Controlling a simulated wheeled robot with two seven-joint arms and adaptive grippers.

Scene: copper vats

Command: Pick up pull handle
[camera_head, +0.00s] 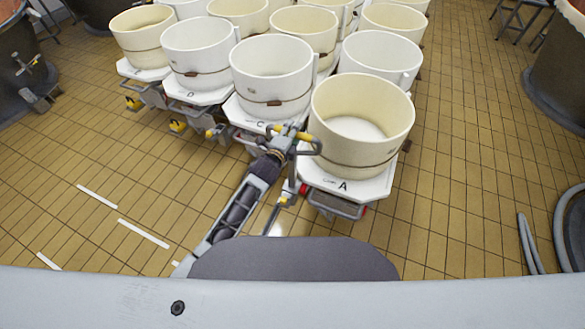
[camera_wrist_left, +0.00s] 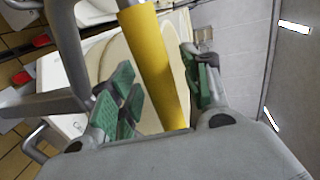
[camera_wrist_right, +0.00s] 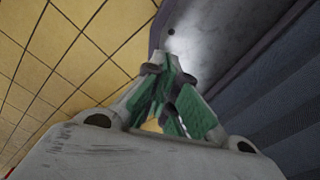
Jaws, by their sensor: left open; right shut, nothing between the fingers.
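The pull handle is a grey bar with a yellow grip (camera_head: 304,136) in front of the cream vat marked A in the head view. In the left wrist view its yellow grip (camera_wrist_left: 152,60) runs down between the green finger pads. My left gripper (camera_head: 287,138) reaches the handle from below and hides part of it. In the left wrist view this gripper (camera_wrist_left: 160,95) is open, with its fingers on either side of the grip. My right gripper (camera_wrist_right: 168,88) is shut and empty in the right wrist view. It is outside the head view.
Several white and cream vats stand on wheeled carts in close rows, including the cream vat (camera_head: 362,122) on the cart marked A (camera_head: 372,188). Dark vats stand at both sides. A hose (camera_head: 528,243) lies at the right. The tiled floor (camera_head: 80,155) is mostly clear at left.

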